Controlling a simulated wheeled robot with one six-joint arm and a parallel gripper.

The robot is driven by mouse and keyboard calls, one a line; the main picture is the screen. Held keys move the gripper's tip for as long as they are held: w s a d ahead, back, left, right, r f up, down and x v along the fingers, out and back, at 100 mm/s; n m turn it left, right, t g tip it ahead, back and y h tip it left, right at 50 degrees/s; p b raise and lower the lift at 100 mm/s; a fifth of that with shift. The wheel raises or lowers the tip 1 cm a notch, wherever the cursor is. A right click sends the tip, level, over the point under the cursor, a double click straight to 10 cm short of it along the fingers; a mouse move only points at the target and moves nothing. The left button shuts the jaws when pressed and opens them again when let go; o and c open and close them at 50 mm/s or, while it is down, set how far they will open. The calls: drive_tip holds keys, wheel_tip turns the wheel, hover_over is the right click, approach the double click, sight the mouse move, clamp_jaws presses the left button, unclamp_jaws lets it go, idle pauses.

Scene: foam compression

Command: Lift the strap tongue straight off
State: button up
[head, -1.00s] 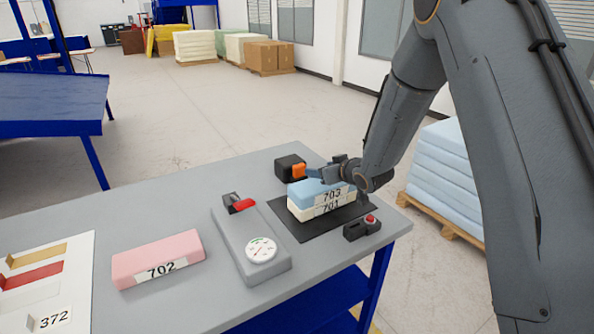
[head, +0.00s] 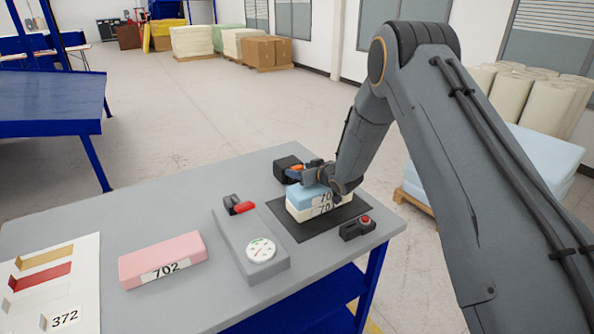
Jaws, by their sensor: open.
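An orange piece (head: 297,168), which looks like the strap tongue, sits at the front of a black box (head: 285,164) at the back of the table. My gripper (head: 304,175) is open at the orange piece and partly covers it. I cannot tell whether the fingers touch it. A blue foam block (head: 303,193) lies on a cream foam block (head: 304,212), both on a black mat (head: 292,228). My gripper and wrist hang over the blue block and hide part of its label.
A grey device with a dial (head: 261,250) and a red-handled clamp (head: 240,205) stand left of the mat. A pink block (head: 163,260) lies further left. A small black box with a red button (head: 357,229) is at the right edge.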

drive_tip(key=shift+w+a+f, duration=0.2)
drive_tip(key=shift+w, duration=0.1)
drive_tip(key=c, duration=1.1)
drive_tip(key=shift+c, duration=0.2)
